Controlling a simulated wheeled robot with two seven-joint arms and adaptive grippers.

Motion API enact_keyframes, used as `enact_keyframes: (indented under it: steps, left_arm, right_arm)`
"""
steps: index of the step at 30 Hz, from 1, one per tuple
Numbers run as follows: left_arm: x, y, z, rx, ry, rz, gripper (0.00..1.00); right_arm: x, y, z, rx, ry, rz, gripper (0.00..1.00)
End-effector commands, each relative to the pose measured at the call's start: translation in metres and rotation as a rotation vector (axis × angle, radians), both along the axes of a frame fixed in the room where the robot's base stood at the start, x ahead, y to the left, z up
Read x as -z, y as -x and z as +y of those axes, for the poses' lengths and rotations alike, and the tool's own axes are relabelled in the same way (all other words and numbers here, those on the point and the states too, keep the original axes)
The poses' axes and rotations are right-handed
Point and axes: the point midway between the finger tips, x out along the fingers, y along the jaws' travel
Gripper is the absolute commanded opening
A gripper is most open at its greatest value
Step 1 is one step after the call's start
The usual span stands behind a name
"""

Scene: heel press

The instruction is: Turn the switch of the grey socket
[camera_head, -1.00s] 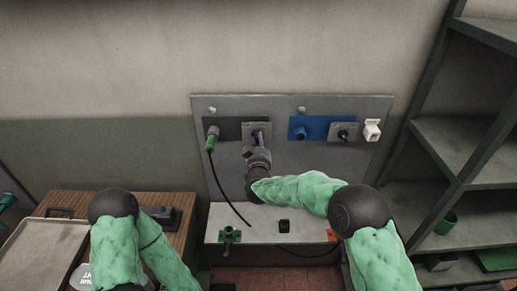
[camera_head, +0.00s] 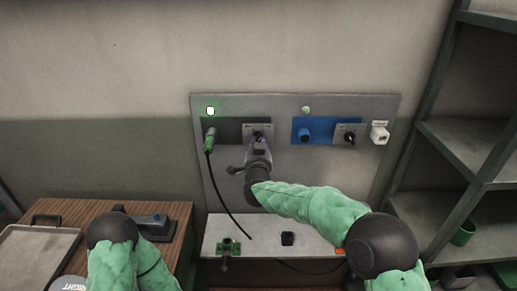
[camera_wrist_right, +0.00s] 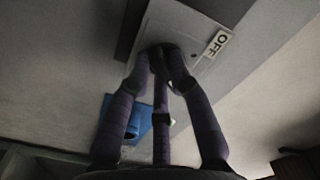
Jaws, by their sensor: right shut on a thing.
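The grey socket (camera_head: 226,127) is on the left of the wall panel, with a green plug (camera_head: 209,142) in it and a black cable hanging down. Its switch plate (camera_head: 267,128) is just to the right; it also shows in the right wrist view (camera_wrist_right: 185,25) with an OFF label (camera_wrist_right: 218,43). My right gripper (camera_head: 258,142) reaches the switch from below, and its purple-grey fingers (camera_wrist_right: 160,62) are shut around the dark knob, mostly hidden between them. The lamp (camera_head: 210,111) above the grey socket glows green-white. My left gripper is out of view.
A blue socket (camera_head: 310,130) with its own switch (camera_head: 349,138) and a white box (camera_head: 379,133) are to the right on the panel. A ledge below bears a green fitting (camera_head: 229,246) and a black piece (camera_head: 287,238). Shelves stand right, a wooden table (camera_head: 100,207) left.

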Motion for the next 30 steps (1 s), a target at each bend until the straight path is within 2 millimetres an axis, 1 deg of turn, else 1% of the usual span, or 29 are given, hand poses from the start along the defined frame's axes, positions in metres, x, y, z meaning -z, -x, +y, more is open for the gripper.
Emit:
enact_keyframes:
  steps: [6,18,19,20,21,22,30]
  left_arm:
    - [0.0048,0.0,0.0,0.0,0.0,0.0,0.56]
    - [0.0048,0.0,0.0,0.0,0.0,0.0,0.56]
    - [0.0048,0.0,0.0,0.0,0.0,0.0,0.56]
    - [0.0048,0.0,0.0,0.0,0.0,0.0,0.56]
    - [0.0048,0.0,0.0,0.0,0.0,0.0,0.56]
    - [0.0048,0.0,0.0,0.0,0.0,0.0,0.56]
    - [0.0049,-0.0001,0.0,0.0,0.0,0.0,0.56]
  right_arm:
    - [0.0013,0.0002,0.0007,-0.002,-0.039,0.002,0.0]
    - [0.0009,0.0001,0.0007,-0.001,-0.045,0.002,0.0]
    - [0.0009,0.0001,0.0007,-0.001,-0.045,0.002,0.24]
    - [0.0009,0.0001,0.0007,-0.001,-0.045,0.002,0.32]
    - [0.0009,0.0001,0.0007,-0.001,-0.045,0.002,0.44]
    - [0.0008,0.0001,0.0006,-0.001,-0.044,0.002,0.45]
    - [0.0004,0.0001,0.0005,-0.001,-0.043,0.001,0.45]
